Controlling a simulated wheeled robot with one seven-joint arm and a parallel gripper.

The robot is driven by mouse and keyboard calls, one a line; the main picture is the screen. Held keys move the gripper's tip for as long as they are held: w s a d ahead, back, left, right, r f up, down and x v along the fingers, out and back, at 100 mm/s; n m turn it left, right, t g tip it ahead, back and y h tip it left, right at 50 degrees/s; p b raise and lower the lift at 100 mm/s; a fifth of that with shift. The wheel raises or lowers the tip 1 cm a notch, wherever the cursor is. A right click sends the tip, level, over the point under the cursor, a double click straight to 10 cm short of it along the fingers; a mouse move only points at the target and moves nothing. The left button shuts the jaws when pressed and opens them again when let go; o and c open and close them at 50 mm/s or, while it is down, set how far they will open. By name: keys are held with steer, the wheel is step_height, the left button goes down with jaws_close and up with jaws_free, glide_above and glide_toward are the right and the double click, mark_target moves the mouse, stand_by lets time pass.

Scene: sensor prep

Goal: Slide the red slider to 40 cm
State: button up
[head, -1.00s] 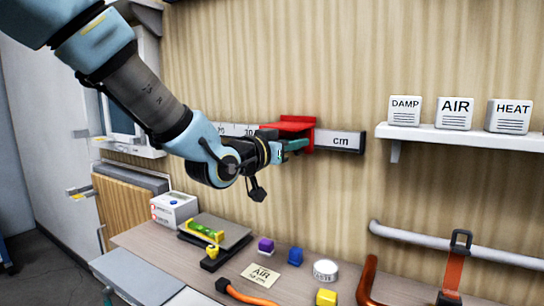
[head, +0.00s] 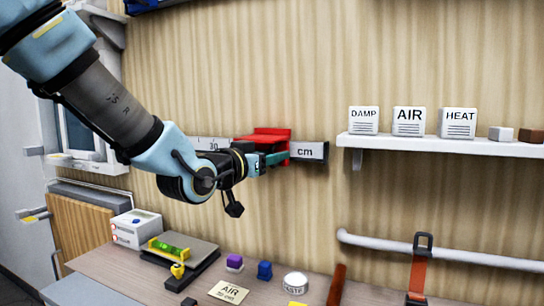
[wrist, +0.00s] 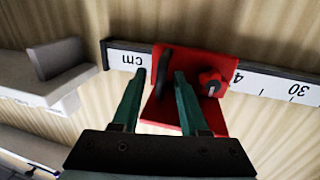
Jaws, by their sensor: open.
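The red slider (head: 264,137) sits on the white wall scale (head: 308,151), close to its "cm" end. In the wrist view the slider (wrist: 192,100) has a dark upright handle (wrist: 163,76) and a red knob (wrist: 212,82). The scale (wrist: 270,85) appears upside down there. A "4" shows right beside the slider's edge, any digit after it is covered, and "30" lies farther along. My gripper (head: 275,158) is at the slider. In the wrist view my gripper (wrist: 158,85) is open, with a green finger on each side of the handle; contact is unclear.
A white shelf (head: 440,147) with DAMP, AIR and HEAT blocks is right of the scale. A pale rail (head: 440,250) runs below it. The bench (head: 110,262) below holds a level, small blocks and a note. The wall between scale and bench is clear.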

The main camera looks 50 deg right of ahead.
steer(key=shift+a, duration=0.1)
steer(key=a+b, duration=0.1)
steer(key=a, duration=0.9)
steer(key=shift+s+a, duration=0.3)
steer(key=shift+a, duration=0.05)
steer(key=w+a+f+n+t+y, duration=0.3)
steer(key=w+a+f+n+y, duration=0.25)
steer(key=w+a+f, duration=0.45)
steer(key=w+a+f+n+t+y, duration=0.4)
steer(key=w+a+f+y, duration=0.2)
steer(key=w+a, duration=0.7)
steer(key=s+a+f+n+g+y, duration=0.2)
steer(key=a+f, duration=0.1)
steer(key=a, duration=0.4)
steer(key=s+a+f+n+g+y, duration=0.2)
steer(key=a+f, duration=0.1)
steer(key=a, duration=0.5)
steer(key=s+a+f+n+g+y, duration=0.2)
steer(key=a+f, duration=0.1)
steer(key=a, duration=0.5)
steer(key=shift+s+a, duration=0.15)
steer(key=shift+s, duration=0.25)
